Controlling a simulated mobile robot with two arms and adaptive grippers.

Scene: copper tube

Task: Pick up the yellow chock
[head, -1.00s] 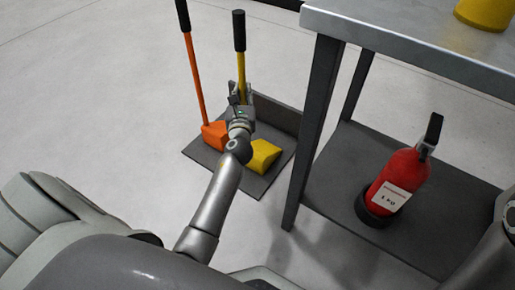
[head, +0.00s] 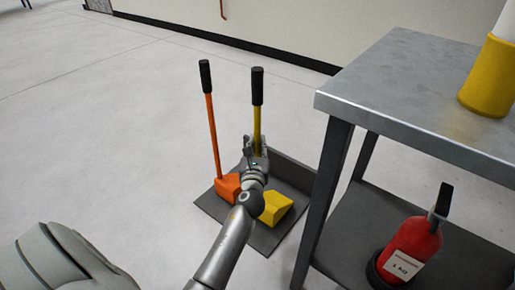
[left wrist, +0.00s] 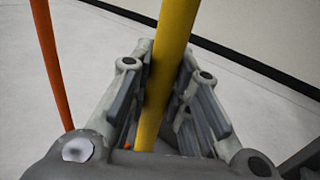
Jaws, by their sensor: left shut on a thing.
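The yellow chock (head: 277,208) is a wedge with a long yellow handle ending in a black grip (head: 257,86). Its wedge rests on a dark tray (head: 262,238) on the floor, and the handle stands upright. My left gripper (head: 256,146) is shut on the yellow handle, below the black grip. In the left wrist view the yellow handle (left wrist: 168,70) runs between the fingers. My left forearm covers part of the wedge and the lower handle. My right gripper is not in view.
An orange chock (head: 228,186) with an upright orange handle (head: 213,130) stands just left on the same tray. A metal table (head: 400,85) is close on the right, with a yellow container (head: 487,85) on top and a red extinguisher (head: 411,243) on its lower shelf. Floor at left is clear.

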